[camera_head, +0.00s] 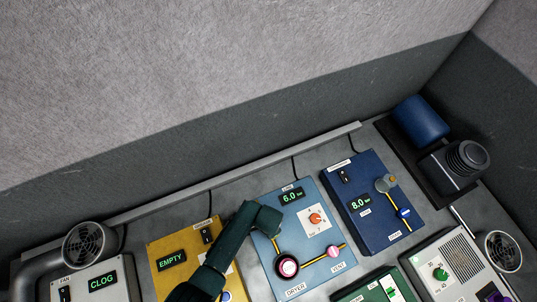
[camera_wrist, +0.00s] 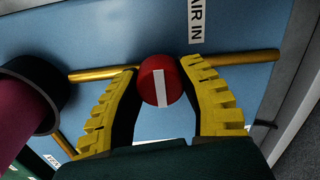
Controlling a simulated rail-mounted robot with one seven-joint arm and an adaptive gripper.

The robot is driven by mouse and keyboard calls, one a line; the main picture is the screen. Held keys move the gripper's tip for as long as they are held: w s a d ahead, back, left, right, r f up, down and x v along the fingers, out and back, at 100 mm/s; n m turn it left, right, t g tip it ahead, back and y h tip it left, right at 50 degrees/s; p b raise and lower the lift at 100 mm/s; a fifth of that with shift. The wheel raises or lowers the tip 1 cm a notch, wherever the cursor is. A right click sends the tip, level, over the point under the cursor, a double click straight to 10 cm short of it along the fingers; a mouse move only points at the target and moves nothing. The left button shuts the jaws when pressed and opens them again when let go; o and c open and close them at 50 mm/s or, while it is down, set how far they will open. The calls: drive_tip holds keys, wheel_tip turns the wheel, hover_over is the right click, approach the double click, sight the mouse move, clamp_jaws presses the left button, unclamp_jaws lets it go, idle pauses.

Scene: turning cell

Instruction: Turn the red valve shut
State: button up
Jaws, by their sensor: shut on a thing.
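The red valve (camera_wrist: 160,80) is a round red knob with a white stripe, on a brass pipe (camera_wrist: 232,58) across a light blue panel (camera_wrist: 125,30). In the wrist view the stripe runs nearly upright, crosswise to the pipe. My gripper (camera_wrist: 160,70) has its yellow ridged fingers on either side of the knob and is shut on it. In the head view my dark green arm comes over the left side of the light blue dryer panel (camera_head: 280,212). There the red valve and my fingertips are hidden behind the arm.
A dark round fitting with a magenta centre (camera_wrist: 28,100) stands close left of my fingers. An "AIR IN" label (camera_wrist: 195,20) is above the valve. A yellow panel (camera_head: 170,245) lies left of the dryer, and a dark blue panel (camera_head: 370,225) right. The grey wall stands behind.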

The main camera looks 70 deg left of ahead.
drive_tip(key=shift+s+f, duration=0.15)
drive_tip(key=o, duration=1.2)
drive_tip(key=shift+r, duration=0.2)
drive_tip(key=r, duration=1.1)
drive_tip(key=shift+d+r, duration=0.2)
drive_tip(key=shift+r, duration=0.2)
